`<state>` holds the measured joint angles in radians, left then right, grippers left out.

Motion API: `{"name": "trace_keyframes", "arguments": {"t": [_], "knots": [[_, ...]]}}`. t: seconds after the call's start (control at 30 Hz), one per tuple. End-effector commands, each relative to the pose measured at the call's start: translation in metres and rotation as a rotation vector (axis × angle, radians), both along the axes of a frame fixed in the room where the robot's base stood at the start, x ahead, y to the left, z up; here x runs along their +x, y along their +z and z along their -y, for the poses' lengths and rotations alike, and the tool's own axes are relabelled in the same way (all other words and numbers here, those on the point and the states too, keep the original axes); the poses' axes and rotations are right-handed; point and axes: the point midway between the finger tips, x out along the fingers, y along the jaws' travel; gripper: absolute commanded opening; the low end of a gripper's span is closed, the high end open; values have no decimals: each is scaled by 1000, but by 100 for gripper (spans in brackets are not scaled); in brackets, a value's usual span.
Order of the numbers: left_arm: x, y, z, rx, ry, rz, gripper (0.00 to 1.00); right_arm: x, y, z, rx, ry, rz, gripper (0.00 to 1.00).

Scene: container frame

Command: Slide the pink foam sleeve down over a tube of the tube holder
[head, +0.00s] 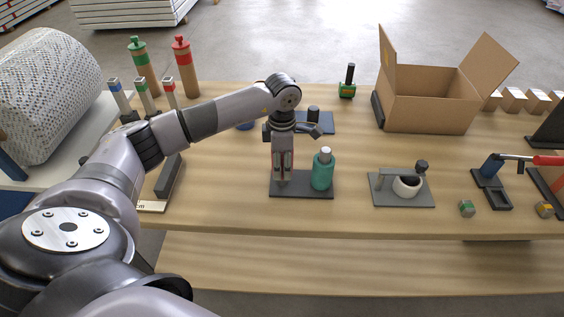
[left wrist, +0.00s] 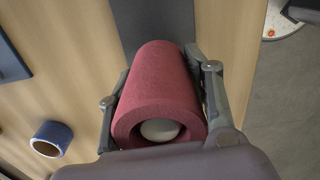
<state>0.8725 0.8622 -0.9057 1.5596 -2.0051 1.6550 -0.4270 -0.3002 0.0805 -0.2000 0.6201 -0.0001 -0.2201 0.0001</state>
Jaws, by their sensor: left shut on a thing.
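The pink foam sleeve (left wrist: 155,75) is dark reddish pink and sits between the fingers of my left gripper (head: 282,176), which is shut on it. In the left wrist view the white rounded top of a tube (left wrist: 160,130) shows inside the sleeve's near opening, so the sleeve is around that tube. The tube holder has a dark base plate (head: 302,191); its right tube (head: 325,153) wears a teal sleeve (head: 322,172). The plate also shows beyond the pink sleeve in the left wrist view (left wrist: 150,20). Whether the sleeve touches the plate is hidden. My right gripper is not in view.
A blue ring-shaped piece (left wrist: 52,138) lies on the table behind the holder. A dark stand with a post (head: 313,120) is behind the gripper. A grey plate with a white cup (head: 407,186) stands to the right. An open cardboard box (head: 430,105) is farther back.

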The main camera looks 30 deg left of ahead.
Motion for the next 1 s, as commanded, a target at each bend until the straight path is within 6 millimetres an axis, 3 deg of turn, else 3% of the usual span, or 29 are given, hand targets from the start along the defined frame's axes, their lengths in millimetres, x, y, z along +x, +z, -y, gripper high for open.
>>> {"name": "trace_keyframes", "arguments": {"t": [1.0], "knots": [[0,-16,0,0,0,0,32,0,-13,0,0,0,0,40]]}}
